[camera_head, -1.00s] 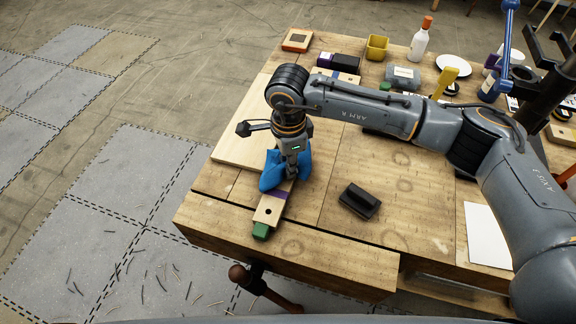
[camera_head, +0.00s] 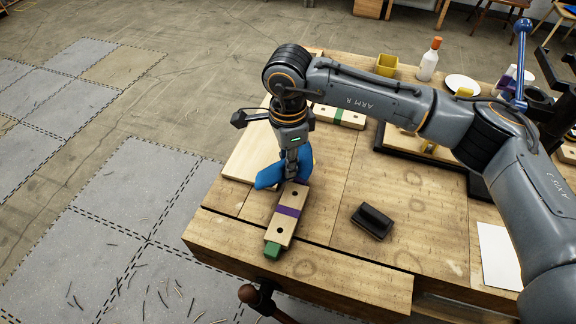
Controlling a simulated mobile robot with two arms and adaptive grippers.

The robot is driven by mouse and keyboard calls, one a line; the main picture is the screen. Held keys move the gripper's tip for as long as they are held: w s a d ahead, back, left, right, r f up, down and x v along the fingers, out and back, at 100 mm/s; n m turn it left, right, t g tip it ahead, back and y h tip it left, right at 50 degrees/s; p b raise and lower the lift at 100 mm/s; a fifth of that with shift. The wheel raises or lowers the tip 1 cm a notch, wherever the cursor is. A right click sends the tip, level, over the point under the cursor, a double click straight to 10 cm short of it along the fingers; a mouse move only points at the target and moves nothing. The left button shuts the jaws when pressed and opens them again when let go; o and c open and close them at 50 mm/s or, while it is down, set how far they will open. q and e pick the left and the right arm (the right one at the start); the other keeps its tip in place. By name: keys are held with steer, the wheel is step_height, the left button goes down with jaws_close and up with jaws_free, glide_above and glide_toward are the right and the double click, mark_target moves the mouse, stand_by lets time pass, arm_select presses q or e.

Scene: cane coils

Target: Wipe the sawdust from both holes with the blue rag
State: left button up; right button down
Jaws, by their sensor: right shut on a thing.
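A pale wooden bar (camera_head: 283,222) lies on the workbench near its front left corner. It has a purple band, a green near end (camera_head: 272,251) and two dark holes, one on each side of the band. Both holes show uncovered; sawdust is too small to make out. My right gripper (camera_head: 291,172) points down, shut on the blue rag (camera_head: 270,178), which bunches out on both sides of the fingers. The rag is at the bar's far end, just beyond the far hole. I cannot tell whether it touches the wood. My left gripper is not in view.
A black block with a handle (camera_head: 372,221) sits right of the bar on the workbench (camera_head: 340,250). A white sheet (camera_head: 498,256) lies at the right. A second bar (camera_head: 340,117), a yellow bin (camera_head: 386,65) and a bottle (camera_head: 429,60) stand farther back.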

steer(key=shift+r+p, duration=0.55)
steer(key=shift+r, duration=1.4)
